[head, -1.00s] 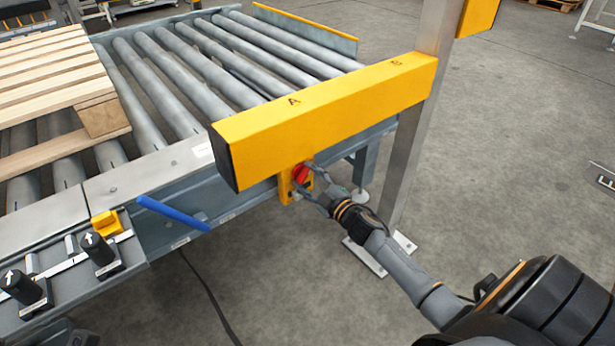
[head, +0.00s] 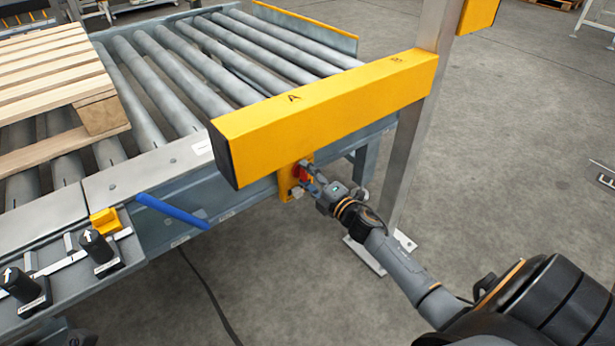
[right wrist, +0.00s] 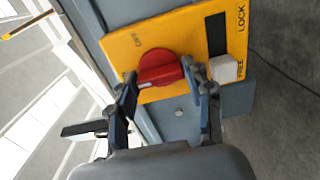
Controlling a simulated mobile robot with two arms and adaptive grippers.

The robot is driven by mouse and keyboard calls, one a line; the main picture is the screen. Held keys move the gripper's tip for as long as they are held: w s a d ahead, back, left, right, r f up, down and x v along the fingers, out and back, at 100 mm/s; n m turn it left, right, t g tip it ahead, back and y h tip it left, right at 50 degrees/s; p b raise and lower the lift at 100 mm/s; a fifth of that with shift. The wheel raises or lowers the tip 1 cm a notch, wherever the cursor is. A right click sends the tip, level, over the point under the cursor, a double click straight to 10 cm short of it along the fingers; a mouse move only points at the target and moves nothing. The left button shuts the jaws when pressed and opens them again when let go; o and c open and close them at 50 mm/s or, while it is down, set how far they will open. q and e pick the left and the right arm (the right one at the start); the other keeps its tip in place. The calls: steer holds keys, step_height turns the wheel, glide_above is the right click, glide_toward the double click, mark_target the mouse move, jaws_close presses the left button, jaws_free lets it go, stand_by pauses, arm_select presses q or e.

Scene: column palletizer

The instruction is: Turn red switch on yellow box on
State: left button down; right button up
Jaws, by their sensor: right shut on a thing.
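The yellow box (head: 284,188) is a small panel on the conveyor's side frame, partly hidden under the long yellow beam in the head view. Its red switch (head: 302,171) is a round rotary knob; it shows clearly in the right wrist view (right wrist: 160,66). A raised grip bar crosses the knob, with a pale mark at its left end in that view. My right gripper (right wrist: 161,74) has one finger on each side of the knob and is shut on it. Lettering beside the knob is partly readable; one word looks like OFF. My left gripper is not in view.
The yellow beam (head: 330,115) hangs just above the switch, joined to a metal post (head: 412,140). A blue bar (head: 172,212) sticks out left of the box. Open floor lies right.

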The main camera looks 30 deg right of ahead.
steer(key=shift+f, duration=0.1)
stand_by(0.4)
steer(key=o, duration=1.2)
steer(key=shift+c, duration=0.2)
steer(key=shift+s, duration=0.1)
steer(key=s, duration=1.2)
steer(key=shift+d, duration=0.45)
